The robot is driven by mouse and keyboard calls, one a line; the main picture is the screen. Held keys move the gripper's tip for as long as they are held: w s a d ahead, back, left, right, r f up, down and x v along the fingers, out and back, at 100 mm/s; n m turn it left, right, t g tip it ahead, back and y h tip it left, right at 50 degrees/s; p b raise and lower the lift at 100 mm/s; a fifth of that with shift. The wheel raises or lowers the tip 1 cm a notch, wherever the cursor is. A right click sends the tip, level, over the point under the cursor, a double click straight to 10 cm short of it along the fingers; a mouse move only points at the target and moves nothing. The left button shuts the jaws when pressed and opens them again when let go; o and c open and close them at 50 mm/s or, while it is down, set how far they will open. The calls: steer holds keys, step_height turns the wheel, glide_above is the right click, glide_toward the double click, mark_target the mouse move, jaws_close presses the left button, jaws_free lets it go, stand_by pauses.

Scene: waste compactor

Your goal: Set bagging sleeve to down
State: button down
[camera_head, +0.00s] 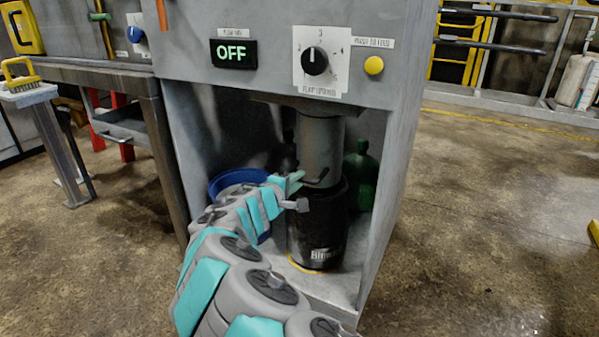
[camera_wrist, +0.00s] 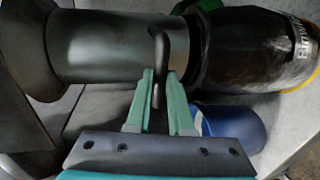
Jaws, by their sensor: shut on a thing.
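The bagging sleeve (camera_head: 322,145) is a grey metal cylinder hanging under the machine's panel in the open bay. Its lower end is at the mouth of a black container (camera_head: 318,225) with white lettering. In the wrist view the sleeve (camera_wrist: 105,48) lies sideways, with a dark curved handle (camera_wrist: 159,50) on its side. My gripper (camera_wrist: 160,92) has teal fingers on both sides of the handle and is shut on it. In the head view my gripper (camera_head: 294,182) reaches in from the left to the sleeve's lower part. The fingertips are small there.
A blue bucket (camera_head: 232,180) stands left of the container, behind my arm. A green bottle (camera_head: 362,175) stands at the bay's right. Above are an OFF display (camera_head: 233,53), a dial (camera_head: 316,61) and a yellow button (camera_head: 374,65). The bay's side walls are close.

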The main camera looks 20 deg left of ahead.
step_height(320, 180, down, 3)
steer(key=shift+b, duration=0.5)
steer(key=c, duration=0.8)
jaws_free()
steer(key=shift+r, duration=0.1)
steer(key=p+v, duration=0.1)
steer(key=v, duration=0.6)
steer(key=shift+s, duration=0.45)
steer(key=shift+a, duration=0.15)
